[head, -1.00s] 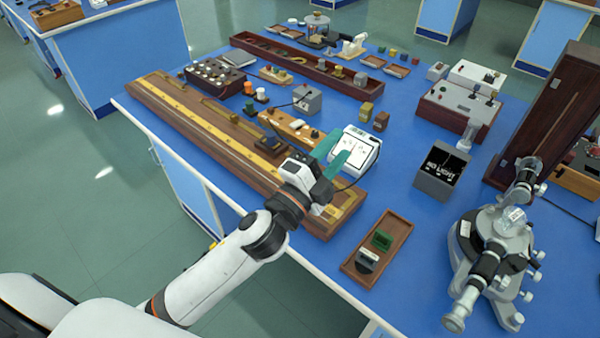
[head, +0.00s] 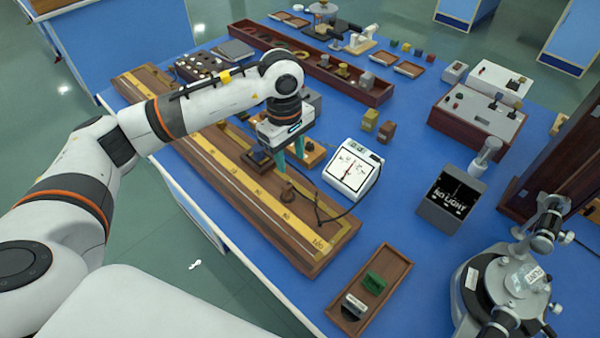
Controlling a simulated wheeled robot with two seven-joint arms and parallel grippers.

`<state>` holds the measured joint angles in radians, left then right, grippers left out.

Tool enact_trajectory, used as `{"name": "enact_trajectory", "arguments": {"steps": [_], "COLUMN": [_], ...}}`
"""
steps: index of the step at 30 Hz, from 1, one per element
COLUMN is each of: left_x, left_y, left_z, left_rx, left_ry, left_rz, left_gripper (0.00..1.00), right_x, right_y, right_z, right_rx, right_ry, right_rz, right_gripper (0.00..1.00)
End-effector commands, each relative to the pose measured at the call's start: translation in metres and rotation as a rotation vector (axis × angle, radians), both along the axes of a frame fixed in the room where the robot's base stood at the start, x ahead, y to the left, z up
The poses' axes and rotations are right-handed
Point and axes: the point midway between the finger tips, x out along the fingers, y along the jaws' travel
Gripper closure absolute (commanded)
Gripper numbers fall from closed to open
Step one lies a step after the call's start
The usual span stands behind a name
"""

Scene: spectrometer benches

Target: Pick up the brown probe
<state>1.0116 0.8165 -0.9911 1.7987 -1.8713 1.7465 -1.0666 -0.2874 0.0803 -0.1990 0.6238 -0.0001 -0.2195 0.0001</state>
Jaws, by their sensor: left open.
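A small brown piece with a dark cord, which looks like the brown probe (head: 287,192), sits on the long wooden board with a yellow scale (head: 240,192). My left gripper (head: 290,163) points down just behind it, with its two teal fingers apart and nothing seen between them. I cannot tell how high the fingertips are above the board. A dark block (head: 259,160) lies just left of the fingers. My right gripper is not in view.
A white meter (head: 353,170) stands right of the fingers, with a cord running near it. A small wooden tray (head: 391,270) holds a green block. A "NO LIGHT" box (head: 450,196) stands farther right. Blue table top is clear between them.

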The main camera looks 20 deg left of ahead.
Motion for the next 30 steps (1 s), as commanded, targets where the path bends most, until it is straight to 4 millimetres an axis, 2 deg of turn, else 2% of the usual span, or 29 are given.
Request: {"name": "enact_trajectory", "arguments": {"steps": [1,5,8,12,15,20,24,30], "left_x": [0.001,0.001,0.0,0.0,0.0,-0.001,-0.004,-0.003], "left_y": [0.009,0.016,0.015,0.014,0.014,0.013,0.008,0.008], "left_z": [0.002,-0.008,-0.027,-0.049,-0.06,-0.07,-0.09,-0.114], "left_rx": [0.036,0.065,0.062,0.059,0.059,0.059,0.058,0.057], "left_ry": [0.001,0.008,0.011,0.009,0.007,0.008,0.011,0.006], "left_rz": [0.001,0.001,0.001,0.002,0.001,0.0,0.001,0.001], "left_gripper": [0.57,0.57,0.57,0.57,0.57,0.57,0.57,0.57], "right_x": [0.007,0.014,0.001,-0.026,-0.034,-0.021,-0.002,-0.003], "right_y": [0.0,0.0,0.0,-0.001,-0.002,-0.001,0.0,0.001], "right_z": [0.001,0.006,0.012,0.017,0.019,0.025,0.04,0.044], "right_rx": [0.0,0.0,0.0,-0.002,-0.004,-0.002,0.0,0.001], "right_ry": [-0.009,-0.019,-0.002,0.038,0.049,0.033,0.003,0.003], "right_rz": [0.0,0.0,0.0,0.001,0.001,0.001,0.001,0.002], "right_gripper": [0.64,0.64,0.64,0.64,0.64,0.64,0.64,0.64]}}
